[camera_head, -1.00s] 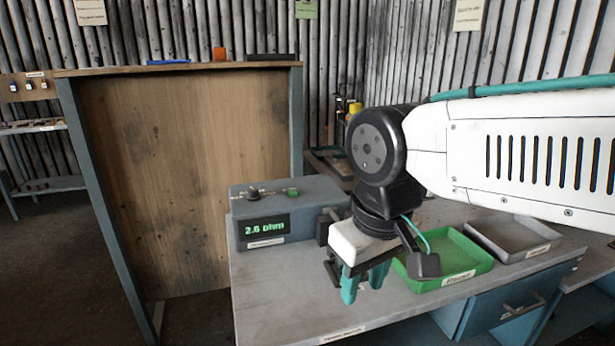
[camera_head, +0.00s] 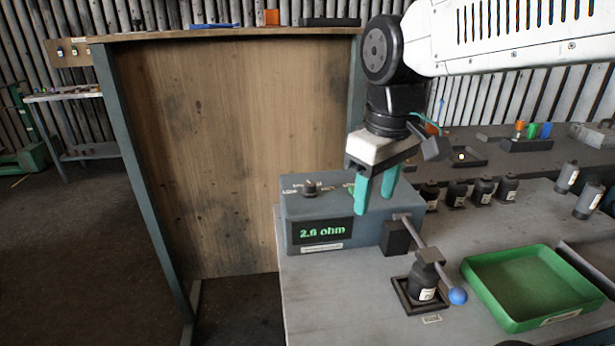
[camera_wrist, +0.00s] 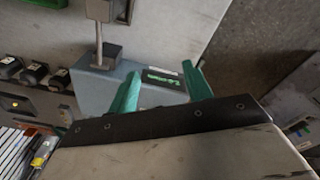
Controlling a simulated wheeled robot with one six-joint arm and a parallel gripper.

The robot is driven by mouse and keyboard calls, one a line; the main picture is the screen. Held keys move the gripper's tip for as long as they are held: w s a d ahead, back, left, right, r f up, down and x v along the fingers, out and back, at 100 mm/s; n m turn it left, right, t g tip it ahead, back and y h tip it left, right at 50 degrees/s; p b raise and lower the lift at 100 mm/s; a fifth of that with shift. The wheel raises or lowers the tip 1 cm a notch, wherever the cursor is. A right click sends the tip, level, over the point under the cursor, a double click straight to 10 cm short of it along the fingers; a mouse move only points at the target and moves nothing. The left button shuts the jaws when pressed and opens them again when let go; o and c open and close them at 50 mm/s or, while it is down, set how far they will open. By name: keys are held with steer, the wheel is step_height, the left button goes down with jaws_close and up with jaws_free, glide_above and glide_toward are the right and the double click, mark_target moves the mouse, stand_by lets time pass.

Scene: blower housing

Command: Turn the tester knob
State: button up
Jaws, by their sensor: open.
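The tester (camera_head: 365,231) is a blue-grey box on the grey table, with a green display (camera_head: 320,230) reading 2.6 ohm. Its dark knob (camera_head: 311,187) stands on top, towards the left, with small marks around it. My gripper (camera_head: 374,203) points down at the right part of the tester, to the right of the knob. Its two teal fingers are apart with nothing between them. I cannot tell their exact height over the box. The wrist view shows the tester (camera_wrist: 93,90) beyond the fingers (camera_wrist: 160,90); the knob is not visible there.
A lever with a blue ball (camera_head: 457,296) and a black cylinder (camera_head: 423,281) in a holder stand right of the tester. A green tray (camera_head: 545,318) lies further right. Several black cylinders (camera_head: 482,191) stand behind. A wooden panel (camera_head: 215,150) rises at the left.

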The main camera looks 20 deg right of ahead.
steer(key=w+n, duration=0.4)
steer(key=w, duration=0.9)
steer(key=n, duration=0.3)
glide_toward(310, 183)
steer(key=shift+s+d+f+g, duration=0.1)
steer(key=shift+f+g, duration=0.15)
steer(key=shift+g, duration=0.15)
steer(key=shift+w+f, duration=0.2)
steer(key=shift+w, duration=0.15)
steer(key=shift+w+f, duration=0.1)
steer(key=shift+f, duration=0.25)
step_height(310, 183, down, 7)
steer(key=shift+f, duration=0.1)
steer(key=c, duration=1)
